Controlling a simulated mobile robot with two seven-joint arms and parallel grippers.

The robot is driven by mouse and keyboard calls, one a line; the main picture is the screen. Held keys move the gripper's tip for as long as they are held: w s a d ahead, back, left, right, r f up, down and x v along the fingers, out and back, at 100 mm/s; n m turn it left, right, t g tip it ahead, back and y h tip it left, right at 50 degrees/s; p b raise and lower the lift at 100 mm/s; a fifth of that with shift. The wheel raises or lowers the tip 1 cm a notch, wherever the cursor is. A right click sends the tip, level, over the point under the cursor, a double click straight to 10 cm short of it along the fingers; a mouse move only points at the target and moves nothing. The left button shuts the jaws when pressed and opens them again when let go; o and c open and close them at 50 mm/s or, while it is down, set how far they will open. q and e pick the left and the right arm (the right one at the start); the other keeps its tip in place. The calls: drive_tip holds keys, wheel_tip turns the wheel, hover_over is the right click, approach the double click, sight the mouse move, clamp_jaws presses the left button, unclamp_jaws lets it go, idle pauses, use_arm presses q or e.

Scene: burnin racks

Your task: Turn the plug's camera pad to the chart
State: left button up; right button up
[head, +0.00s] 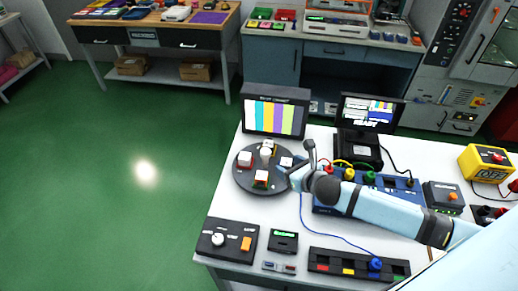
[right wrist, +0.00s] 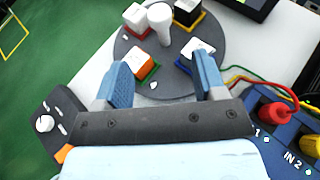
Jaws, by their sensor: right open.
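A dark round turntable (head: 241,181) stands on the white bench, with a white post (right wrist: 160,18) at its middle and several white-topped blocks around it. In the right wrist view, one block (right wrist: 141,60) has orange sides and a green base, and another (right wrist: 197,50) sits on a blue base. A white-and-red block (right wrist: 137,17) and a black block on yellow (right wrist: 188,14) are farther back. I cannot tell which pad is the plug's. A colour-bar chart (head: 275,117) shows on a screen behind the turntable. My right gripper (right wrist: 160,66) is open and empty over the turntable's near edge.
A dark monitor (head: 368,111) stands right of the chart. A blue panel with coloured cables (right wrist: 288,133) lies close to my right gripper. A control box with an orange button (head: 226,239) and a dark strip (head: 340,264) sit at the bench front.

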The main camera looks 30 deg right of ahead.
sight(268, 154)
drive_tip(key=p+x, duration=0.1)
drive_tip(key=x, duration=1.2)
drive_tip(key=shift+w+a, duration=0.1)
drive_tip(key=shift+w, duration=0.15)
drive_tip(key=shift+c, duration=0.2)
clamp_jaws()
